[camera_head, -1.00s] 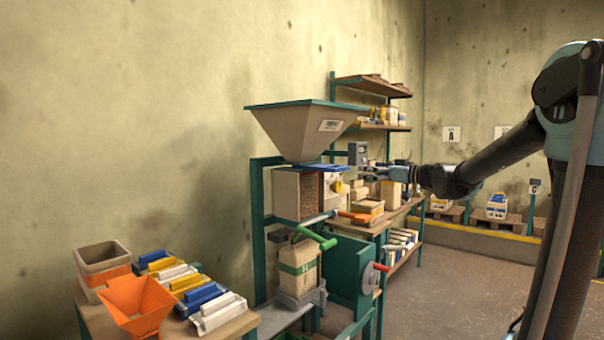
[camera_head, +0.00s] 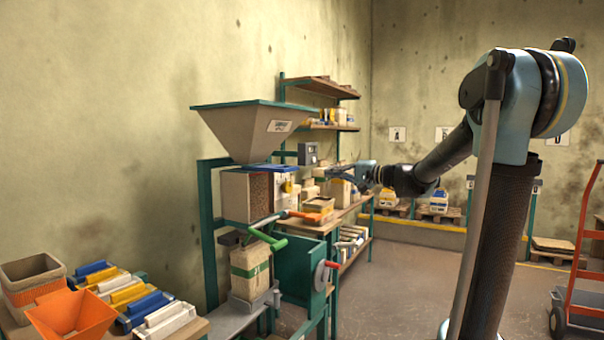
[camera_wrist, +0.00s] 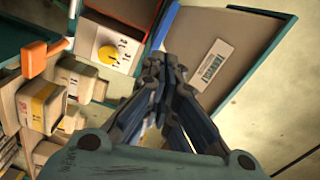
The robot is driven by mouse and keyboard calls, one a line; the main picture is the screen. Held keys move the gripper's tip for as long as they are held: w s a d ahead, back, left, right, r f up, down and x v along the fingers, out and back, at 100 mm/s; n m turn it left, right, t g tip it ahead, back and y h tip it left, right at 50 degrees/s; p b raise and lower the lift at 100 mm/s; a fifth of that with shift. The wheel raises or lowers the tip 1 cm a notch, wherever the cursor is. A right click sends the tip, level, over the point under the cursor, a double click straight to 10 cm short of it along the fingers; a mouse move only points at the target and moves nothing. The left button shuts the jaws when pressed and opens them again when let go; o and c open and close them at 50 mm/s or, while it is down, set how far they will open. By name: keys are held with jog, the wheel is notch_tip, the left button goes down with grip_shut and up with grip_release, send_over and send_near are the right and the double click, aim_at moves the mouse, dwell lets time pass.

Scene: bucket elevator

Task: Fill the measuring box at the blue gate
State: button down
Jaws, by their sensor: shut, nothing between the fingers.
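The measuring box (camera_head: 236,196) sits under the grey hopper (camera_head: 243,132). Its front window (camera_head: 258,196) shows brown, grain-like fill; the exact level is too small to tell. The blue gate (camera_head: 285,168) lies between hopper and box, and shows as a blue strip in the wrist view (camera_wrist: 165,25). My gripper (camera_head: 332,172) is to the right of the gate, at about its height, apparently apart from it. In the wrist view my gripper (camera_wrist: 163,68) has its fingers closed together and empty, pointing at the hopper's underside and gate area.
An orange handle (camera_head: 304,214) and a green handle (camera_head: 267,240) stick out below the box. A paper sack (camera_head: 249,268) stands beneath. A yellow dial (camera_wrist: 108,55) is near the gripper. Shelves and a bench with packages stand behind. A red cart (camera_head: 578,265) is at right; the floor between is clear.

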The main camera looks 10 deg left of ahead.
aim_at(295, 168)
jog(key=w+a, duration=0.1)
jog(key=a, duration=0.3)
jog(key=w+a+m, duration=0.1)
jog(key=w+a, duration=0.1)
jog(key=a, duration=0.2)
jog(key=w+a+m, duration=0.1)
jog(key=a, duration=0.3)
jog(key=shift+w+a, duration=0.2)
jog(key=shift+w, duration=0.05)
dwell(0.3)
jog(key=shift+x, duration=2.95)
jog(key=shift+d, duration=0.1)
jog(key=v, duration=1.4)
jog(key=shift+s+f, duration=0.1)
jog(key=shift+f, duration=0.05)
